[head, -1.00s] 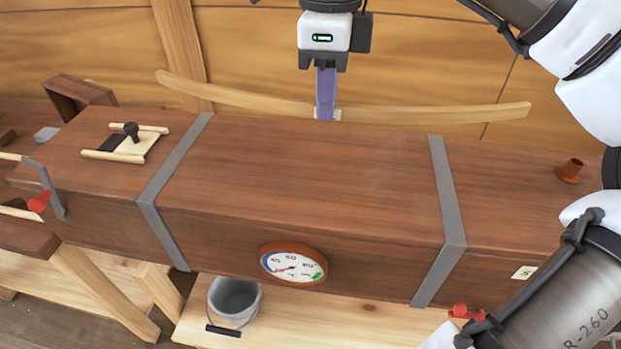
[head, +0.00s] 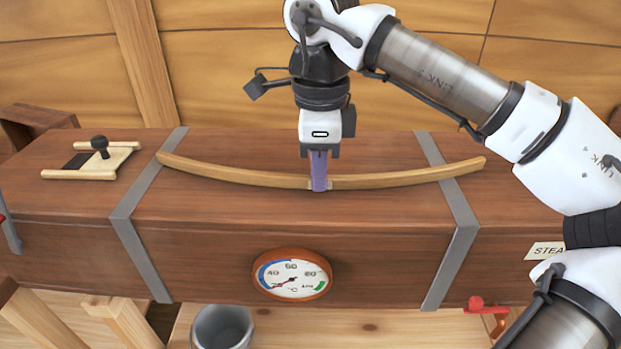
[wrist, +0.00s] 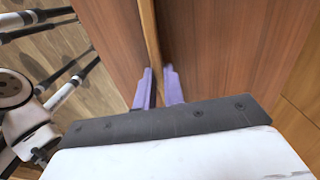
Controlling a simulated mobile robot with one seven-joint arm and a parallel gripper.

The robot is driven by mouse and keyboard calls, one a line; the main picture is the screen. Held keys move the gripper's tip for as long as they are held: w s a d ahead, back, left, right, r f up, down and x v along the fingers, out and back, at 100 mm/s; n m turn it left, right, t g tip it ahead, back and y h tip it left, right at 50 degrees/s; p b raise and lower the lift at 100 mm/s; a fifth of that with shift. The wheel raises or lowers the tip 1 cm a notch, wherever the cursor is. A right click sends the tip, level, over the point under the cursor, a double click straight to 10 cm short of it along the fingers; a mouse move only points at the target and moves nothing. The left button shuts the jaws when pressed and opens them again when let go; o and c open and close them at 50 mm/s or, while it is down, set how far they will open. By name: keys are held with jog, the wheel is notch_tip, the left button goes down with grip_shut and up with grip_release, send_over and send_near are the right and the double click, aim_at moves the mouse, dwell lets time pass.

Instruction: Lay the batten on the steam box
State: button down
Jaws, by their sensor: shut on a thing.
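The batten (head: 245,178) is a long, pale, curved wooden strip. In the head view it spans the top of the steam box (head: 290,215), a long brown wooden box with two grey metal straps. The batten's middle hangs lowest and its ends curve upward. My gripper (head: 319,187) points down with purple fingers shut on the batten near its middle. In the wrist view the batten (wrist: 152,45) runs between the fingers (wrist: 158,88) above the brown box top. I cannot tell whether the batten touches the lid.
A sliding vent with a black knob (head: 100,146) sits on the box's left end. A round dial (head: 292,275) is on the front. A grey bucket (head: 222,328) stands below, and a red tap (head: 487,306) is at lower right. The planked hull (head: 230,80) rises behind.

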jog(key=shift+d+r, duration=0.1)
jog(key=shift+d, duration=0.05)
jog(key=shift+f, duration=0.25)
jog(key=c, duration=1.5)
grip_release()
jog(key=shift+r, duration=0.1)
notch_tip(320, 180, up, 12)
jog(key=shift+r, duration=0.15)
